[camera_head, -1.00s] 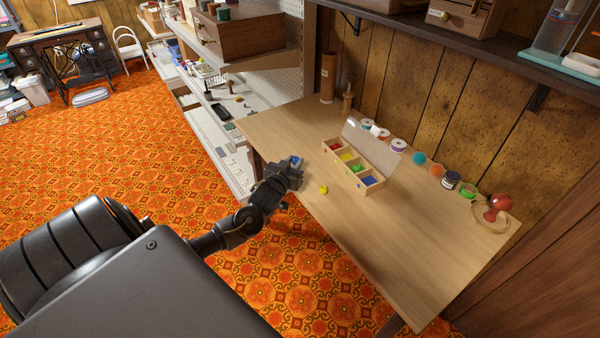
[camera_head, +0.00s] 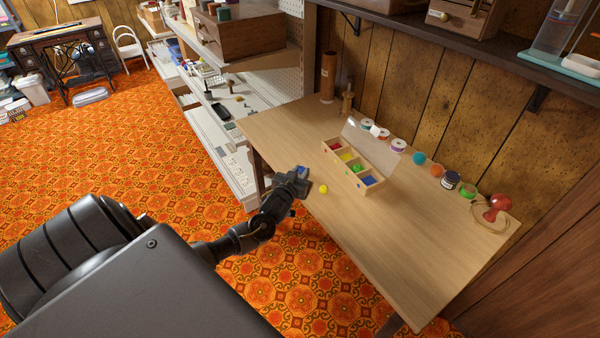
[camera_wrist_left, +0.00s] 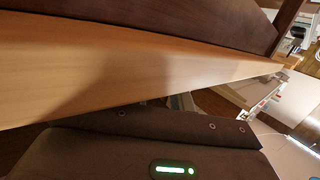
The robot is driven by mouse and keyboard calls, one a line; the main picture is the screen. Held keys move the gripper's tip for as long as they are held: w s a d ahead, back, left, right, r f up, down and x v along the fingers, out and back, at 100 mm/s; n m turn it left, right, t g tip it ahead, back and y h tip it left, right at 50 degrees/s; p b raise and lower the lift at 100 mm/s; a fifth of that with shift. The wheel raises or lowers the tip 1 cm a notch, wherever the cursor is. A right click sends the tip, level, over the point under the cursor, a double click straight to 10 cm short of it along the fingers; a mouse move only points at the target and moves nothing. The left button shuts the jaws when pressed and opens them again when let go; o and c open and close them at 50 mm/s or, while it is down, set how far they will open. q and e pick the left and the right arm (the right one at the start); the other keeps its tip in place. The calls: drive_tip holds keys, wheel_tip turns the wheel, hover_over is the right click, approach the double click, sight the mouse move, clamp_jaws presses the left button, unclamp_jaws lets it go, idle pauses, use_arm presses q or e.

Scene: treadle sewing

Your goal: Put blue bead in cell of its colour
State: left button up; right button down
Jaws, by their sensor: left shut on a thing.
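My left gripper (camera_head: 301,174) is at the table's near left edge in the head view, shut on the small blue bead (camera_head: 302,169). The bead shows at the fingertips, mostly covered by them. The wooden sorting box (camera_head: 343,168) stands on the table to the right of the gripper, apart from it. Its cells show red, yellow, green and blue, with the blue cell (camera_head: 370,181) at the near right end. A green bead (camera_head: 357,168) sits in the green cell. The left wrist view does not show the bead clearly. My right gripper is not in view.
A yellow bead (camera_head: 323,189) lies on the table (camera_head: 400,240) just right of the gripper. A clear lid (camera_head: 372,142) stands open behind the box. Spools and jars line the back, with a red pincushion-like object (camera_head: 492,207) at right. The table front is clear.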

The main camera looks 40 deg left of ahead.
use_arm(q)
drive_tip(key=shift+f, duration=0.25)
drive_tip(key=o, duration=0.9)
drive_tip(key=shift+r, duration=0.1)
drive_tip(key=shift+s+b, duration=0.15)
drive_tip(key=shift+b, duration=0.2)
drive_tip(key=shift+f+b+v, duration=0.2)
drive_tip(key=shift+v, duration=2.45)
drive_tip(key=shift+f+b+v, duration=0.15)
drive_tip(key=shift+f+v, duration=0.05)
drive_tip(key=shift+v, duration=2.4)
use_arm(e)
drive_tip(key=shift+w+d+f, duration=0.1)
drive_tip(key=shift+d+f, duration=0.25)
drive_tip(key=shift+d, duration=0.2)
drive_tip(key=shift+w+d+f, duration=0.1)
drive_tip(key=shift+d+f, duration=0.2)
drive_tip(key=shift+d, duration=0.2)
